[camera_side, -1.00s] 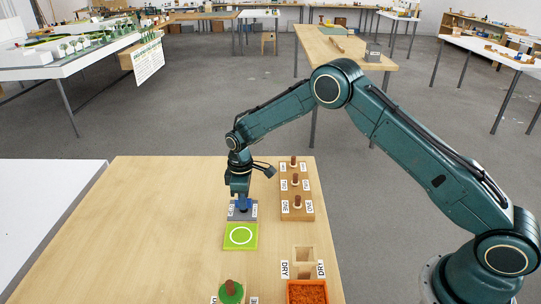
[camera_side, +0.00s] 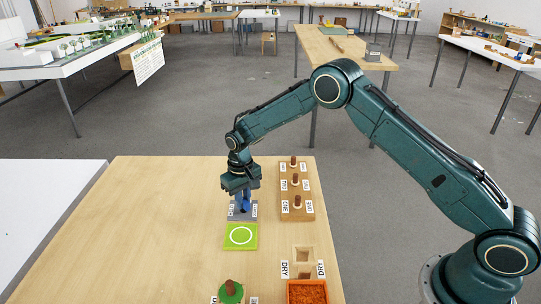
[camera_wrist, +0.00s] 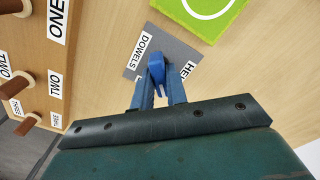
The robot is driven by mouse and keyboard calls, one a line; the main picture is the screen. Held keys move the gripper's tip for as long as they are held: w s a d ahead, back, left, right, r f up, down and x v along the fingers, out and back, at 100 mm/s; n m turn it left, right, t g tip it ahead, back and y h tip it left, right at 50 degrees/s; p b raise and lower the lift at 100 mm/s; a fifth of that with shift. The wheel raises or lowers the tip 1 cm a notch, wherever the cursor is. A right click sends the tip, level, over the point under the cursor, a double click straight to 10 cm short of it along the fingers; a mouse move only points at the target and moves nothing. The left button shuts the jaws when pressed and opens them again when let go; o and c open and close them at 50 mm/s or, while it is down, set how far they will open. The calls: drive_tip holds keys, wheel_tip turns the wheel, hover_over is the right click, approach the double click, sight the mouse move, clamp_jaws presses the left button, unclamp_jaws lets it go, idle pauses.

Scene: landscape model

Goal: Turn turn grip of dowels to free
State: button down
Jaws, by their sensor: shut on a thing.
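The turn grip (camera_wrist: 156,68) is a blue knob on a grey plate (camera_wrist: 180,52), seen in the wrist view. A white label reading DOWELS (camera_wrist: 143,50) lies on the plate to its left, and a partly covered label starting with HE (camera_wrist: 187,72) lies to its right. My gripper (camera_wrist: 157,84) has its blue fingers shut on the grip from either side. In the side view my gripper (camera_side: 243,203) points down over the grey plate (camera_side: 236,217) and hides much of the grip.
A green pad with a white ring (camera_side: 240,236) lies just in front of the plate. A wooden block with upright brown pegs (camera_side: 296,213) stands close on the right. An orange-filled tray (camera_side: 307,292) and a green piece (camera_side: 231,292) are nearer the front. The table's left is clear.

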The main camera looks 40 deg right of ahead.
drive_tip(key=m, duration=0.4)
drive_tip(key=shift+m, duration=2.3)
drive_tip(key=c, duration=1.4)
unclamp_jaws()
drive_tip(key=shift+r, duration=0.15)
wheel_tip(320, 180, up, 14)
drive_tip(key=shift+f, duration=0.2)
drive_tip(key=shift+r, duration=0.1)
